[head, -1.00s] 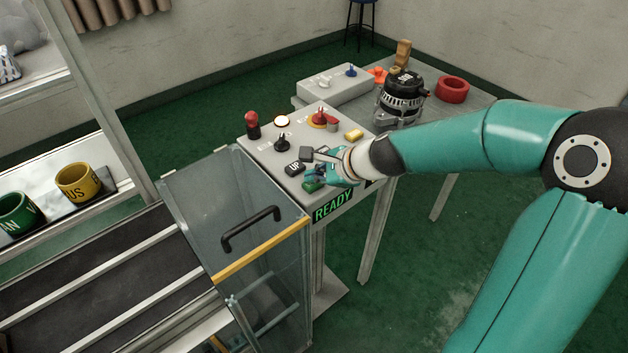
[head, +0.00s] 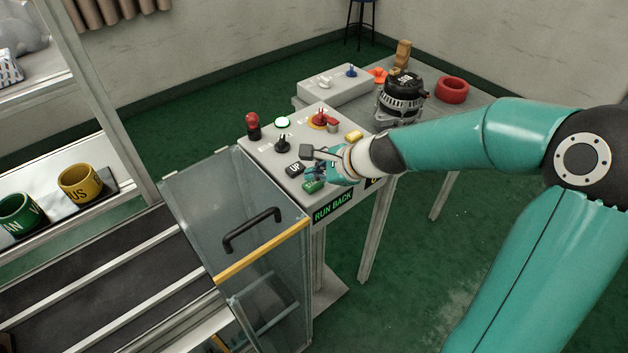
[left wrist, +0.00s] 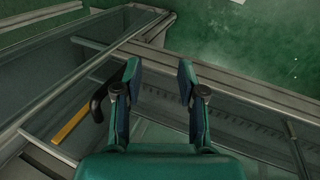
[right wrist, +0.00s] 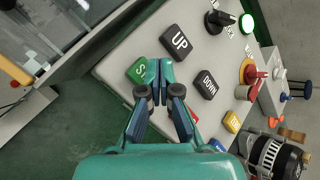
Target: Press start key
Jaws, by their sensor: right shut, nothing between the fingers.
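The green start key (head: 313,187), its label partly hidden, is at the front of the grey control panel (head: 262,151). In the right wrist view the key (right wrist: 138,70) shows just left of my right fingertips. My right gripper (head: 318,173) is shut and empty, its tips at the key's edge; I cannot tell whether they touch it. It also shows in the right wrist view (right wrist: 160,66). The panel's display (head: 333,206) reads "RUN BACK", and a round lamp (head: 282,123) glows green. My left gripper (left wrist: 159,70) is open and empty above a clear-walled guard.
Black UP key (right wrist: 178,42) and DOWN key (right wrist: 206,84) sit close to my right fingertips. The clear guard (head: 222,200) has a black handle (head: 251,229). An alternator (head: 401,98) stands on the table behind.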

